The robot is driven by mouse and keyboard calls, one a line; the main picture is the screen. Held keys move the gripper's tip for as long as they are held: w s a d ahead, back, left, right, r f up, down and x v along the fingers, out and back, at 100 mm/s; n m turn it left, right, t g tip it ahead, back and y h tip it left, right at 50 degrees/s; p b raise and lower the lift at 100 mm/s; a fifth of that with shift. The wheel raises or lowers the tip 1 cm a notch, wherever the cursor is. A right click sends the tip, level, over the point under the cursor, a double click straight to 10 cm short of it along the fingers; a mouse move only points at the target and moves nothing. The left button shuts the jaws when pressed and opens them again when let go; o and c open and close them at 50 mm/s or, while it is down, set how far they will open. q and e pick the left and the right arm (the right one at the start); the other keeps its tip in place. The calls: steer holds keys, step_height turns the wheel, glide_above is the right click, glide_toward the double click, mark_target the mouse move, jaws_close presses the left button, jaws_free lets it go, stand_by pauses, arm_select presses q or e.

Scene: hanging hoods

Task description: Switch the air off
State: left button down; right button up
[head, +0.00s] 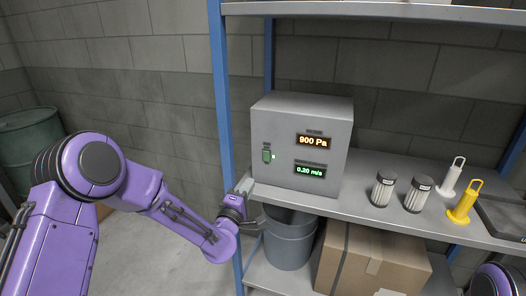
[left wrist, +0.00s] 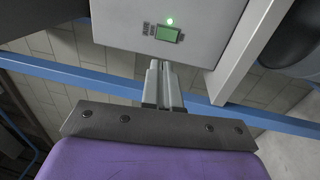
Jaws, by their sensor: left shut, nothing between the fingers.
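A grey control box (head: 270,123) stands on the shelf, its front facing me. On the left of its front is a green switch (head: 267,156) with a lit green lamp (head: 274,156) beside it. The switch (left wrist: 168,34) and the lit lamp (left wrist: 170,21) also show in the left wrist view. Two displays on the box read 900 Pa (head: 313,141) and 0.20 m/s (head: 310,171). My left gripper (head: 246,183) is shut and empty, below and left of the switch. In the left wrist view its fingertips (left wrist: 165,66) point toward the box, apart from the switch. My right gripper is out of view.
A blue shelf post (head: 222,95) rises just left of the box. Two dark-capped jars (head: 383,190), a white item and a yellow item (head: 464,203) stand right of it. A grey bucket (head: 289,245) and a cardboard box (head: 372,262) are below.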

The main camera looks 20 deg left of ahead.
mark_target(266, 154)
arm_select(q)
steer(key=shift+f, duration=0.15)
steer(key=w+p, duration=0.1)
steer(key=w, duration=0.3)
steer(key=w+r+p, duration=0.1)
steer(key=w+p, duration=0.1)
steer(key=w, duration=0.2)
steer(key=w+p, duration=0.2)
steer(key=w, duration=0.2)
steer(key=shift+w+d+r, duration=0.2)
steer(key=shift+w+r, duration=0.15)
steer(key=shift+w, duration=0.6)
